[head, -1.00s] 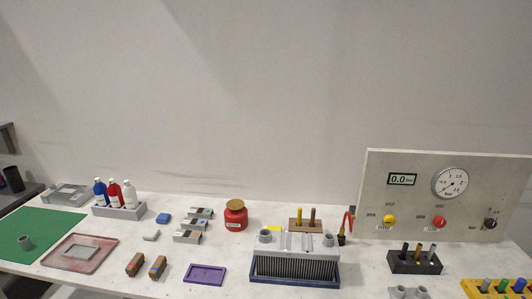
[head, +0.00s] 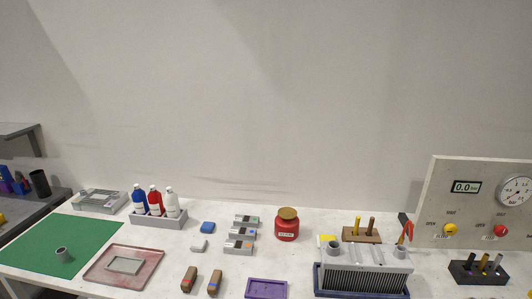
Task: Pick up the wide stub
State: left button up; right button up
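A short grey hollow cylinder (head: 62,254) stands upright on the green mat (head: 72,235) at the left of the bench. It may be the wide stub, but I cannot tell for certain. Two more grey round stubs, a left one (head: 334,249) and a right one (head: 400,251), sit on top of the finned grey block (head: 365,270) at the right. Neither of my grippers shows in the head view.
A pink-rimmed tray (head: 98,276) lies right of the mat. A bottle rack (head: 160,221) stands behind it. Brown brushes (head: 189,279), a purple tray (head: 267,289), a red jar (head: 286,228) and a gauge panel (head: 475,190) stand further right.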

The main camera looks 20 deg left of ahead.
aim_at(62, 254)
jog(key=j+u, duration=0.2)
jog(key=j, duration=3.05)
